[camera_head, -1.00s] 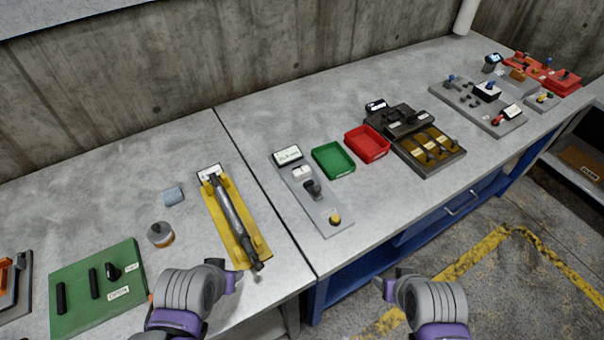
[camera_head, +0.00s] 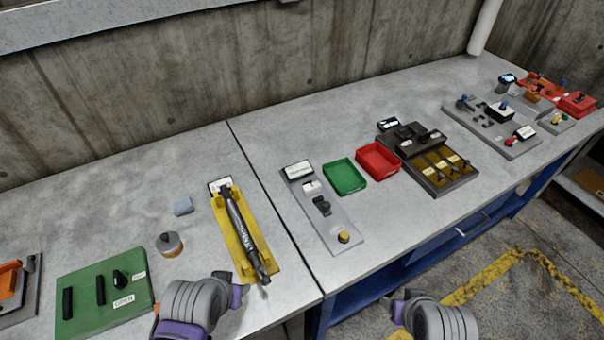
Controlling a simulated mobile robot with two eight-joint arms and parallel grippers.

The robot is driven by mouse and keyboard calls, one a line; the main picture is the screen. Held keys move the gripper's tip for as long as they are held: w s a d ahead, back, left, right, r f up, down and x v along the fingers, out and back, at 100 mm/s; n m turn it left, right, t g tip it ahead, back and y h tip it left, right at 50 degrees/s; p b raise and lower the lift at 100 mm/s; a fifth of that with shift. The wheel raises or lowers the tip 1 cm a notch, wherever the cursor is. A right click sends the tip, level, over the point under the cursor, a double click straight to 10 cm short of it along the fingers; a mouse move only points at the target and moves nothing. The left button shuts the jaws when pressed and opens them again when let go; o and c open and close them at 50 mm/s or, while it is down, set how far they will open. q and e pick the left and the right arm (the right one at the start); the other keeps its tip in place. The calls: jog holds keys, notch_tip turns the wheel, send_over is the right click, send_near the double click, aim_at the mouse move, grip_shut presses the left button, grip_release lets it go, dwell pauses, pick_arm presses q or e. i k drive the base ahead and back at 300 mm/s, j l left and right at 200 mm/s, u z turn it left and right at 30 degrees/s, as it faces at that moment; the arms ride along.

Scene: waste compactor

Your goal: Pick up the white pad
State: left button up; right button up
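A small, flat, pale blue-grey pad (camera_head: 183,206) lies on the left part of the grey bench, left of the yellow tray. It is the loose pad-like thing I see; its colour looks more grey-blue than white. My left gripper (camera_head: 238,291) is at the bench's front edge, below and right of the pad and well apart from it. My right gripper (camera_head: 399,306) is in front of the bench, over the floor, far from the pad. Both grippers are seen from behind, their fingers mostly hidden, and nothing shows in them.
A round jar (camera_head: 169,244) stands just below the pad. The yellow tray (camera_head: 247,268) with a dark tool is to its right, a green board (camera_head: 92,318) with black handles to its lower left. A grey panel (camera_head: 331,232), green bin (camera_head: 344,190) and red bin (camera_head: 378,174) stand farther right.

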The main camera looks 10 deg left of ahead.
aim_at(315, 187)
jog(key=u, duration=1)
jog(key=l, duration=0.5)
jog(key=k+l+u, duration=0.1)
jog(key=l, duration=0.4)
jog(key=k+l, duration=0.1)
jog(key=l, duration=0.85)
jog(key=i+l, duration=0.15)
jog(key=i, duration=0.1)
